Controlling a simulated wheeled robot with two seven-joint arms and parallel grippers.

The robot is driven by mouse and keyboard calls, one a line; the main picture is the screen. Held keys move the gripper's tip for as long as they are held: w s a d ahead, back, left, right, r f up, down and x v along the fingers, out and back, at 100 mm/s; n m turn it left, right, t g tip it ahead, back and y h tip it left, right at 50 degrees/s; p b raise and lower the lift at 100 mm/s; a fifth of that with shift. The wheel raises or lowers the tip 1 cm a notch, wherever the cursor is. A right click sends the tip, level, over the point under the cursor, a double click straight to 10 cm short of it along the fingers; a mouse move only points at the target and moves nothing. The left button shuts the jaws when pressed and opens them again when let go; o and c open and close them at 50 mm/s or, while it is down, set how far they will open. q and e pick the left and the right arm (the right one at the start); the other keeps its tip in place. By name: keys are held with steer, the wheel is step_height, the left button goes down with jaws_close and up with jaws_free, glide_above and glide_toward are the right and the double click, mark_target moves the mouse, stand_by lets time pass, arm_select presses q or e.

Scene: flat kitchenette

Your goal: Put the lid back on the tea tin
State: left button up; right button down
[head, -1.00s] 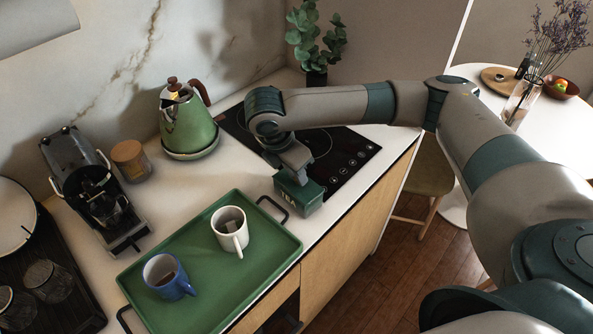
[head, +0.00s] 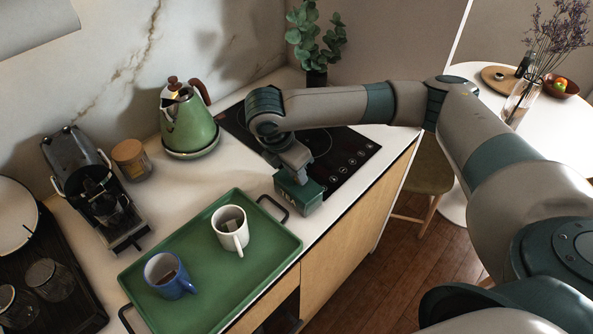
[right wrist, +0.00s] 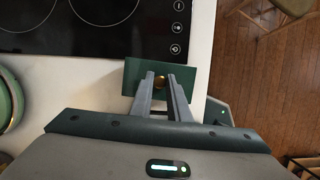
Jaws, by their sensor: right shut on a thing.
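The tea tin (head: 303,198) is a dark green box with pale lettering on its side. It stands on the counter near the front edge, between the tray and the hob. My right gripper (head: 299,177) points down right above it. In the right wrist view, the fingers (right wrist: 163,88) are shut on the brass knob of the green rectangular lid (right wrist: 139,74). The lid is at the top of the tin, lined up closely with it. I cannot tell whether it is fully seated or slightly raised. The lid hides the tin's opening. My left gripper is not in view.
A green tray (head: 215,283) with a white mug (head: 231,236) and a blue mug (head: 165,279) lies left of the tin. A black hob (head: 345,150) and a green kettle (head: 187,125) are behind. The counter's front edge is close to the tin.

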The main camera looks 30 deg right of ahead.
steer(key=shift+p, duration=0.35)
stand_by(0.6)
steer(key=c, duration=1.1)
jaws_free()
steer(key=shift+r, duration=0.1)
steer(key=shift+r+p, duration=2.25)
steer(key=shift+p, duration=0.55)
steer(key=shift+r+p, duration=0.95)
steer(key=shift+r, duration=0.2)
jaws_close()
